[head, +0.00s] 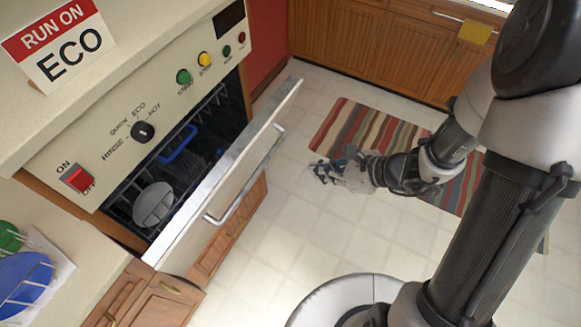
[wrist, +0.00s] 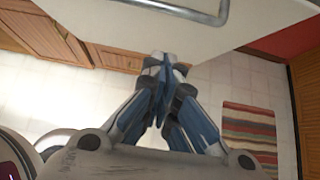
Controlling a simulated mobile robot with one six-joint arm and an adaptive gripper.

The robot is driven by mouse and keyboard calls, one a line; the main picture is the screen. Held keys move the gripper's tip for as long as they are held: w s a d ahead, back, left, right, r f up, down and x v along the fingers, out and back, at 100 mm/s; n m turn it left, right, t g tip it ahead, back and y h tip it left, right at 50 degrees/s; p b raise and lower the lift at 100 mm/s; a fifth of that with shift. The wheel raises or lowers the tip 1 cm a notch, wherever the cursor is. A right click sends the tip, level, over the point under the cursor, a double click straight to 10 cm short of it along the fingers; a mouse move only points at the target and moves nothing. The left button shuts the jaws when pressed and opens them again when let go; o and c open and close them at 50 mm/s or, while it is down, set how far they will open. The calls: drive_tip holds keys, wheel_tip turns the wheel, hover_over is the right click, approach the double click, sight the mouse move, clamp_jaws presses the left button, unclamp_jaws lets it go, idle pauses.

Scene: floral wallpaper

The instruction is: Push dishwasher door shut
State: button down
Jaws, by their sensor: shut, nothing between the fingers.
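The dishwasher door (head: 235,180) is partly open, tilted out from the cream dishwasher front (head: 160,90). A metal bar handle (head: 248,180) runs along its outer face. Behind the door, the dark rack holds a white dish (head: 153,204) and a blue item (head: 178,143). My gripper (head: 314,169) is shut and empty, out over the floor to the right of the door and apart from it. In the wrist view, the shut fingertips (wrist: 163,58) point toward the pale door face (wrist: 190,38), with the handle (wrist: 190,12) at the top edge.
A striped rug (head: 350,130) lies on the tiled floor under my arm. Wooden cabinets (head: 400,50) with a yellow cloth (head: 475,32) stand at the back. A "RUN ON ECO" sign (head: 60,45) and a dish rack with plates (head: 25,275) are at the left. The floor beside the door is clear.

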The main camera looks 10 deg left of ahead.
sight(255, 136)
drive_tip(key=a+r+b+x, duration=0.1)
drive_tip(key=r+b+x, duration=0.1)
drive_tip(key=x, duration=0.9)
drive_tip(key=shift+w+a, duration=0.3)
drive_tip(key=shift+a, duration=0.1)
drive_tip(key=w+a+r+p, duration=0.1)
drive_tip(key=a+p, duration=0.2)
drive_tip(key=w+a+r+h+p, duration=0.1)
drive_tip(key=a+r+p, duration=0.1)
drive_tip(key=a+p, duration=0.1)
drive_tip(key=w+a+r+g+h+p, duration=0.1)
drive_tip(key=a+r+p, duration=0.1)
drive_tip(key=a, duration=0.1)
drive_tip(key=shift+w+r+p, duration=0.15)
drive_tip(key=shift+w+p, duration=0.2)
drive_tip(key=shift+p, duration=0.05)
drive_tip(key=w+a+r+p, duration=0.1)
drive_tip(key=w+a+p, duration=0.2)
drive_tip(key=a, duration=0.4)
drive_tip(key=shift+r+p, duration=0.3)
drive_tip(key=shift+p, duration=0.25)
drive_tip(key=shift+s, duration=0.1)
